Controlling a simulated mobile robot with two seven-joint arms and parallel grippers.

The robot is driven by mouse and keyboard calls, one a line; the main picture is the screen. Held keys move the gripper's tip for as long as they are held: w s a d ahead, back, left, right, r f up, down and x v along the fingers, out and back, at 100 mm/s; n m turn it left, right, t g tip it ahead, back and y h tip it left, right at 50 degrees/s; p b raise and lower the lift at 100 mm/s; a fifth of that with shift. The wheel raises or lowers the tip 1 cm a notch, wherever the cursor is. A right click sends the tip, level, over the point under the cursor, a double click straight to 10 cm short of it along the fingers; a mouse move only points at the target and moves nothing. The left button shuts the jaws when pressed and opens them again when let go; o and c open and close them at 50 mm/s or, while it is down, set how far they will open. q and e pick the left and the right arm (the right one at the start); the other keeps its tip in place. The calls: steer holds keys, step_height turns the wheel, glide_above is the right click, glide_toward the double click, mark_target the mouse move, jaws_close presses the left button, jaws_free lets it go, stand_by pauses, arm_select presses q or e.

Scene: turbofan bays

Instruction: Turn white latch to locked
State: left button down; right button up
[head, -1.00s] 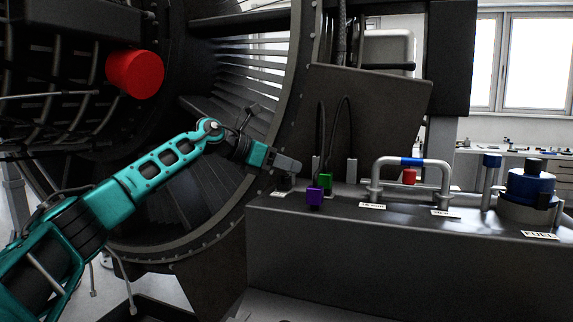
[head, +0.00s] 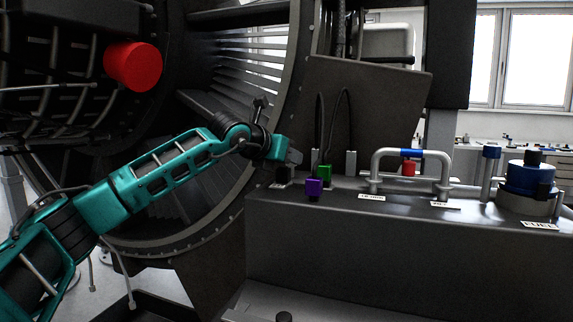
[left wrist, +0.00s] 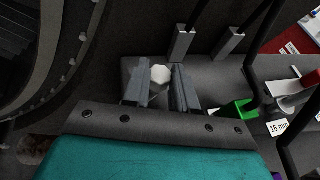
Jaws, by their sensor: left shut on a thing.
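The white latch (left wrist: 160,74) shows in the left wrist view as a small pale many-sided knob between my fingers. My left gripper (left wrist: 160,85) is shut on it, one grey finger on each side. In the head view my left gripper (head: 293,158) is at the left end of the dark console (head: 380,235), just above its top. The latch is hidden there behind the gripper. Any marks for its locked position cannot be made out. My right gripper is not in view.
A purple block (head: 314,187) and a green block (head: 325,172) with dark cables stand close to the right of the gripper. A pipe with a blue band (head: 411,154) and a blue cap (head: 531,179) are further right. The engine ring (head: 270,130) curves close on the left.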

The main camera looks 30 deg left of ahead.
arm_select(q)
steer(key=shift+d+f+n+y+b, duration=0.3)
steer(key=shift+f+n+y+b, duration=0.1)
steer(key=shift+n+y+b, duration=0.7)
steer(key=shift+y+b, duration=0.4)
steer(key=shift+b, duration=0.2)
steer(key=shift+d+r+n+g+y+b, duration=0.15)
steer(key=shift+n+g+y+b, duration=0.15)
steer(key=shift+n+y+b, duration=0.4)
steer(key=shift+w+r+n+g+y, duration=0.1)
steer(key=shift+n+g+y, duration=0.4)
steer(key=shift+n+y, duration=0.55)
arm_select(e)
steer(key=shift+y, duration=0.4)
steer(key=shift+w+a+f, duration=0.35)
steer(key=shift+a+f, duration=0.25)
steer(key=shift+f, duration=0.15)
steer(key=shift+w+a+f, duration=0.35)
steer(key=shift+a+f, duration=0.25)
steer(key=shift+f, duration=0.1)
arm_select(q)
steer(key=shift+n+b, duration=0.25)
steer(key=shift+b, duration=0.1)
steer(key=c, duration=1.3)
jaws_free()
steer(key=o, duration=0.4)
steer(key=shift+r, duration=0.1)
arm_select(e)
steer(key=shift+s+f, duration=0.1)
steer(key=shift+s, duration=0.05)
